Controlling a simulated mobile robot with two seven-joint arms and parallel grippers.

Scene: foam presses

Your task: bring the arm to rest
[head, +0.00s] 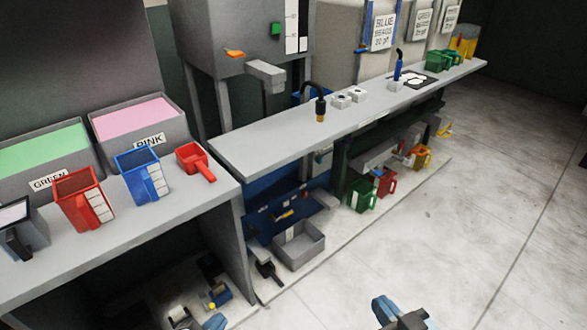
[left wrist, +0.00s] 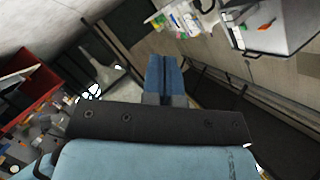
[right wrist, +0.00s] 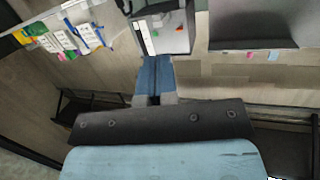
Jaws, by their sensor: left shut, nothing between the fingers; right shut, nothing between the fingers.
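My left gripper shows in the left wrist view (left wrist: 164,72); its two blue fingers lie together with nothing between them. My right gripper shows in the right wrist view (right wrist: 154,74), also with its blue fingers together and empty. In the head view a blue fingertip of my right gripper (head: 384,308) rises at the bottom edge, over the open floor and apart from the benches. Both wrist views show open space around the fingers, with no object touching them.
The near bench holds a red jug (head: 80,200), a blue jug (head: 140,175), a red scoop (head: 195,161) and bins of green beads (head: 42,146) and pink beads (head: 130,115). A long grey bench (head: 270,138) runs back right. A grey tray (head: 299,247) sits below. Floor at right is clear.

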